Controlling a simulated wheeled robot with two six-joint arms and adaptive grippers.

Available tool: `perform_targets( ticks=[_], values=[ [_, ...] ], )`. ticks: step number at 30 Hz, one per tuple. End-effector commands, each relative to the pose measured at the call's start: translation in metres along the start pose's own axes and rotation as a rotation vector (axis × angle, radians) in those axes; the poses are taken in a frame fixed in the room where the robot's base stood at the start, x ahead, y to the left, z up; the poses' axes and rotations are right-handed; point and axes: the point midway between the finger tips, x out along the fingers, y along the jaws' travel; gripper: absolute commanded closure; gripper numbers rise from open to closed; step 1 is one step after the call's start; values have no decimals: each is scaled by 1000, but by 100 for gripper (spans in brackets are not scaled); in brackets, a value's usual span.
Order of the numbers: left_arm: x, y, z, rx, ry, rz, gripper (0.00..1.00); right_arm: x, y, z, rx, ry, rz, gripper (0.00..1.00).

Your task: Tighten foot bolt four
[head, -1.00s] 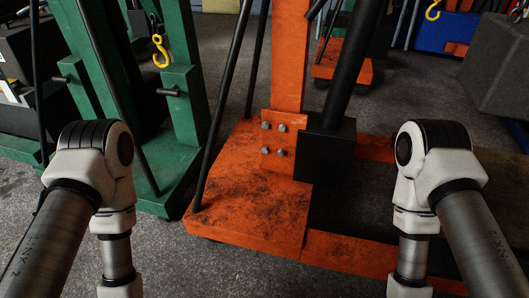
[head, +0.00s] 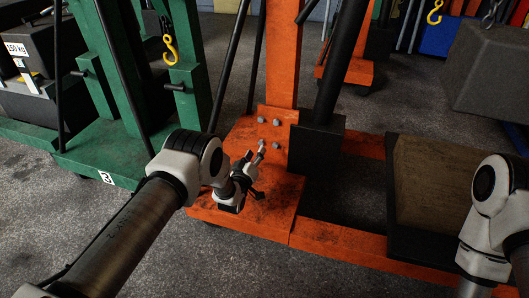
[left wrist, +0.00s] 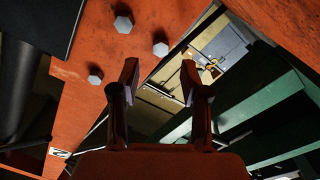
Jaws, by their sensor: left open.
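Grey hex bolts (head: 276,122) sit on a plate (head: 288,115) at the foot of the orange jack's upright. I cannot tell from any marking which one is bolt four. My left gripper (head: 255,156) is open in front of the plate, close to the lower left bolt (head: 262,142). In the left wrist view the open fingers (left wrist: 160,85) have nothing between them. Three bolts show there, one at the top (left wrist: 123,21), one near the fingertips (left wrist: 160,49) and one at the left (left wrist: 95,76). My right gripper is out of view.
The orange base (head: 245,215) lies below the gripper, with a black block (head: 316,150) right of the plate. A slanting black rod (head: 232,65) rises at the left. A green jack (head: 100,150) stands further left. A grey weight (head: 487,65) hangs at upper right.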

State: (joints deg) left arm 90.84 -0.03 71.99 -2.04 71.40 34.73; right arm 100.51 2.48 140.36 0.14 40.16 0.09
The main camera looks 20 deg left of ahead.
Motion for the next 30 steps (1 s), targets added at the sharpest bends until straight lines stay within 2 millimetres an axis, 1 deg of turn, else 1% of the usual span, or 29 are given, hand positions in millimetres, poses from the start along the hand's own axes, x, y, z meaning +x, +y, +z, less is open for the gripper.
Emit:
perform_targets(
  ticks=[1, 3, 6, 9, 15, 16, 17, 18, 19, 20, 30],
  values=[
    [10, -4, 6, 0, 3, 2, 54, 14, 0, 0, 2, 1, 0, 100],
    [23, -4, 6, 1, 2, 2, 54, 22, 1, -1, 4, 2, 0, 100],
    [37, -3, 5, 1, 1, 1, 54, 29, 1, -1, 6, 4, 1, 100],
    [44, -1, 2, 1, -1, -1, 54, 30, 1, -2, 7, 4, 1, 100],
    [44, 0, 1, 2, -3, -2, 54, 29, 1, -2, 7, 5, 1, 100],
    [44, 0, 1, 2, -3, -2, 61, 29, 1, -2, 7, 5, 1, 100],
    [44, 0, 1, 2, -3, -2, 72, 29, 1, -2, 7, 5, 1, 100],
    [44, 0, 1, 2, -3, -2, 86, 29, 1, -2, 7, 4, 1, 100],
    [44, 0, 1, 2, -3, -2, 97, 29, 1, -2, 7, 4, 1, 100],
    [44, 0, 1, 2, -3, -2, 100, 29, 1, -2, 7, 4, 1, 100],
    [44, -1, 1, 15, -3, -2, 100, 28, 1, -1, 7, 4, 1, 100]
  ],
)
